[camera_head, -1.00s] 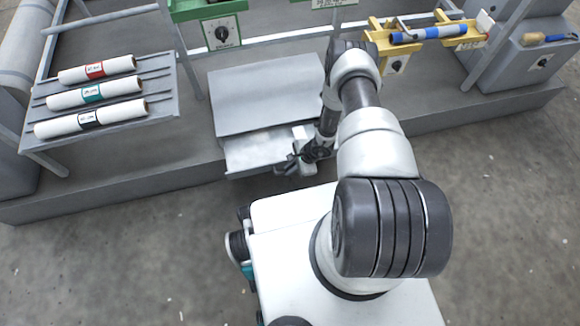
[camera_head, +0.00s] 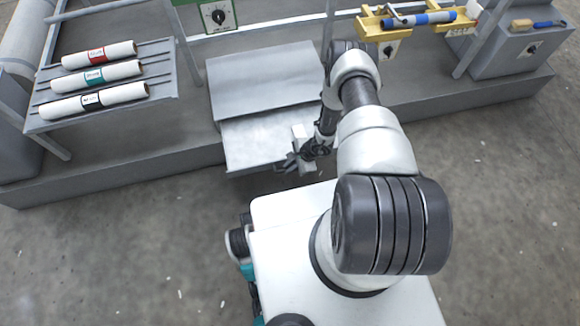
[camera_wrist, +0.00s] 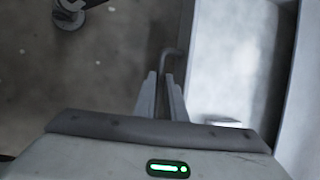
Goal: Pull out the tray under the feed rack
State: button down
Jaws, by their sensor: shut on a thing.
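The tray (camera_head: 250,138) is a flat, light grey drawer that sticks out from the front of a grey box-like housing (camera_head: 262,82). My gripper (camera_head: 292,162) is at the tray's front edge, towards its right corner. In the wrist view the two fingers (camera_wrist: 164,95) are closed around a thin grey bar handle (camera_wrist: 174,52) on the tray's front. The tray's bright inside (camera_wrist: 225,65) shows right of the fingers. In the head view the handle is hidden by my gripper and wrist.
A sloped rack (camera_head: 160,92) with three white rolls (camera_head: 105,75) stands at the left. A yellow holder (camera_head: 372,27) with a blue roller is at the upper right. The concrete floor (camera_head: 110,250) in front of the machine's grey plinth is clear.

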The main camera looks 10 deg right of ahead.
jog(key=c, duration=1.8)
grip_release()
jog(key=p+v, duration=0.5)
jog(key=v, duration=1.2)
jog(key=shift+r, duration=0.25)
jog(key=shift+w, duration=0.1)
